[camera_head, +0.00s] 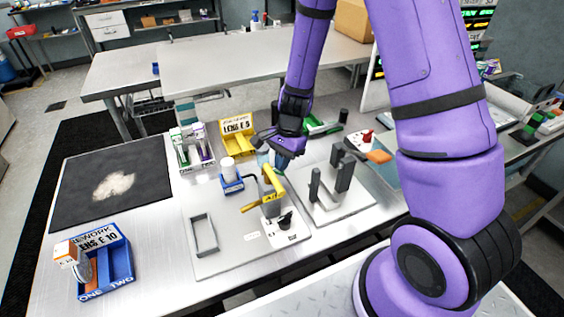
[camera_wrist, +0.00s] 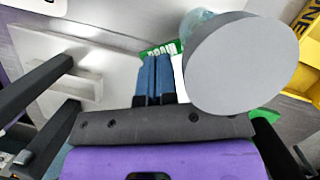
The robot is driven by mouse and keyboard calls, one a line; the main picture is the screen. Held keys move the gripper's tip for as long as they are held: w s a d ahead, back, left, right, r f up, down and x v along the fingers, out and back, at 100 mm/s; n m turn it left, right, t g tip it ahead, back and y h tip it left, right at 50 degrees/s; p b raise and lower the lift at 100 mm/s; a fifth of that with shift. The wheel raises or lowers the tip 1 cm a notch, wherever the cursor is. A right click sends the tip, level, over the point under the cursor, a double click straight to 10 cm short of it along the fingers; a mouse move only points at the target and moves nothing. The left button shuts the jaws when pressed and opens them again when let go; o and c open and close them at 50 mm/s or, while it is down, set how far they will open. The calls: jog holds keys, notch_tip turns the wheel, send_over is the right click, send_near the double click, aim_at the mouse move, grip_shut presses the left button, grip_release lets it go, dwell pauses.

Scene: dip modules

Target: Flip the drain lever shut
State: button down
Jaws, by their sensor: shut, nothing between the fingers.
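My gripper (camera_head: 281,158) is low over the middle of the bench, behind the yellow-handled fixture (camera_head: 272,188). In the wrist view its two blue fingers (camera_wrist: 154,76) are together with nothing between them. Their tips lie in front of a green label (camera_wrist: 162,48) whose lettering is partly hidden; I cannot tell whether they touch anything. A large grey disc (camera_wrist: 240,62) is close on the right of the fingers and covers most of a pale teal vessel (camera_wrist: 196,20). I cannot clearly make out the drain lever; it may be hidden by the fingers or the disc.
A plate with dark uprights (camera_head: 342,204) stands right of my gripper. A white-topped blue holder (camera_head: 231,182), a yellow labelled bin (camera_head: 238,127) and a blue rework tray (camera_head: 122,262) stand to the left. A black mat (camera_head: 75,200) lies at the far left.

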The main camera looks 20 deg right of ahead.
jog(key=shift+s+a+m, duration=0.1)
jog(key=shift+s+m, duration=0.1)
jog(key=shift+m, duration=0.4)
jog(key=shift+w, duration=0.1)
jog(key=shift+w+a, duration=0.45)
jog(key=shift+w, duration=0.1)
dwell(0.3)
jog(key=d, duration=0.1)
jog(key=w+d, duration=0.1)
jog(key=w+d+r, duration=0.1)
jog(key=shift+d, duration=0.25)
jog(key=v, duration=1)
